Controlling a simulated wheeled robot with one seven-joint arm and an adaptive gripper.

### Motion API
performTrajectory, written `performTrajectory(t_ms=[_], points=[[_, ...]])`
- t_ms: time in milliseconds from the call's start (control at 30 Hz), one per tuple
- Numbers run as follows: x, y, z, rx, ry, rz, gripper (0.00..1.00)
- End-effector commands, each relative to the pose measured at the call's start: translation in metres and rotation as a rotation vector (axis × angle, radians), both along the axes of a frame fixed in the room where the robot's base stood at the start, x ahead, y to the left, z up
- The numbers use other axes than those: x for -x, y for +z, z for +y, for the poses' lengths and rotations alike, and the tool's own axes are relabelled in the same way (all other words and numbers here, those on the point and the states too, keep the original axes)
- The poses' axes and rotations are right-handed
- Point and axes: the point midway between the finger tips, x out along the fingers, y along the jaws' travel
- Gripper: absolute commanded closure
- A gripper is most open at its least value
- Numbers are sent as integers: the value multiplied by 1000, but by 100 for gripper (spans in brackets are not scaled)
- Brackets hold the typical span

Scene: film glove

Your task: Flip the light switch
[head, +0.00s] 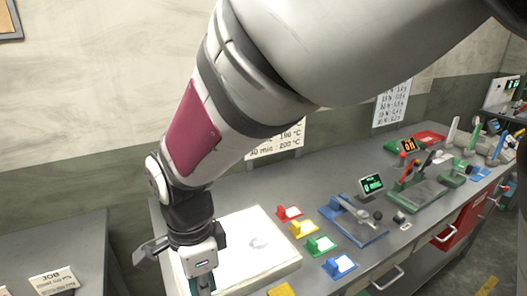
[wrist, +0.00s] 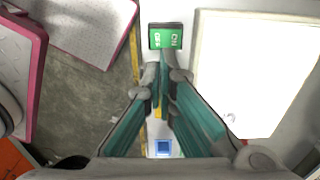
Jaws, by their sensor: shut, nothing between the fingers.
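A green switch plate (wrist: 165,36) with white ON and OFF lettering is at the top middle of the wrist view, beside the glowing white light panel (wrist: 250,70). My gripper (wrist: 163,56) is shut and empty. Its teal fingers point at the plate, with the tips at its near edge in the picture; I cannot tell whether they touch it. The switch is not visible there. A bit of yellow and a blue square (wrist: 163,147) show between and below the fingers.
The grey bench (head: 330,180) carries red, yellow, green and blue blocks (head: 322,245), a blue-based tool (head: 355,222) and a small display (head: 371,183). Another grey table (head: 60,240) with a JOB card (head: 55,281) stands at left, with a floor gap between.

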Motion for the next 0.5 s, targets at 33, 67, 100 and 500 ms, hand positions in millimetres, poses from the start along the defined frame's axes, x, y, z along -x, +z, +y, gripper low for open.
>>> performTrajectory(t_ms=[33,67,100,500], points=[[1,-10,-1,6,0,4,100],[0,-15,-1,4,1,3,100],[0,-23,-1,6,1,4,100],[1,-98,-1,4,0,2,100]])
